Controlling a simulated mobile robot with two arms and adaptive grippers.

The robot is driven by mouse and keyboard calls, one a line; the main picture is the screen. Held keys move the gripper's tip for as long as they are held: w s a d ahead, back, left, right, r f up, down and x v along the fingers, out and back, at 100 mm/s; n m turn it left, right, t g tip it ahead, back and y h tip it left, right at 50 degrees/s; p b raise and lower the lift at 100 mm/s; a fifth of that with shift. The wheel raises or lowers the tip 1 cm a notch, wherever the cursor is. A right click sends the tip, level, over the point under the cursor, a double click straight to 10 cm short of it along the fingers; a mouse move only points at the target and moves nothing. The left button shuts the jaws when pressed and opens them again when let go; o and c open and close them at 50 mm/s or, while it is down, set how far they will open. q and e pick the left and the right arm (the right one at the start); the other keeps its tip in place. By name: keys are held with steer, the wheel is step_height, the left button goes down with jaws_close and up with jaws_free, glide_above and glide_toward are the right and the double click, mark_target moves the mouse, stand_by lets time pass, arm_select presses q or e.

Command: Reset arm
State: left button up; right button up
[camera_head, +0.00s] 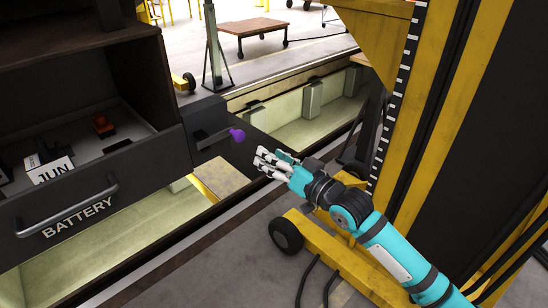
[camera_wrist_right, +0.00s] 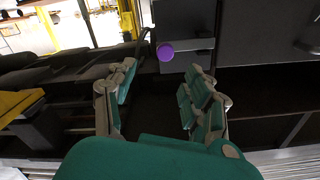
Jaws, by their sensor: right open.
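My right arm, teal and black, comes in from the lower right in the head view. Its right gripper (camera_head: 268,162) is open and empty, with white fingers pointing left. A purple knob (camera_head: 237,135) on a dark box (camera_head: 203,122) is just beyond and left of the fingertips, apart from them. In the right wrist view the open fingers (camera_wrist_right: 158,92) stand either side of a dark gap, and the purple knob (camera_wrist_right: 165,52) is above and between them. My left gripper is not in view.
A yellow and black lifting column (camera_head: 425,100) on a wheeled yellow base (camera_head: 330,250) stands close to my right arm. A pit (camera_head: 130,240) runs below.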

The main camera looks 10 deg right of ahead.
steer(key=w+d+f+m+g+h, duration=0.1)
steer(key=d+f+h, duration=0.2)
steer(key=f, duration=0.7)
steer(key=d+f+m+h, duration=0.15)
steer(key=d+f, duration=0.25)
steer(key=f, duration=0.7)
steer(key=s+d+f+g+h, duration=0.25)
steer(key=s+f, duration=0.25)
steer(key=f, duration=0.6)
steer(key=s+d+f+g+h, duration=0.15)
steer(key=s+d+f, duration=0.35)
steer(key=f, duration=0.7)
steer(key=s+d+f+n+g+h, duration=0.1)
steer(key=s+f+g, duration=0.1)
steer(key=s+f, duration=0.7)
steer(key=s+d+f+g+h, duration=0.1)
steer(key=s+f+g, duration=0.1)
steer(key=s+f, duration=0.65)
steer(key=s+f+g, duration=0.2)
steer(key=s, duration=1.1)
steer(key=s+f+n+g, duration=0.1)
steer(key=s+f+g, duration=0.1)
steer(key=s, duration=1.2)
steer(key=shift+a+f+g, duration=0.3)
steer(key=shift+a+f, duration=0.05)
steer(key=shift+f, duration=0.15)
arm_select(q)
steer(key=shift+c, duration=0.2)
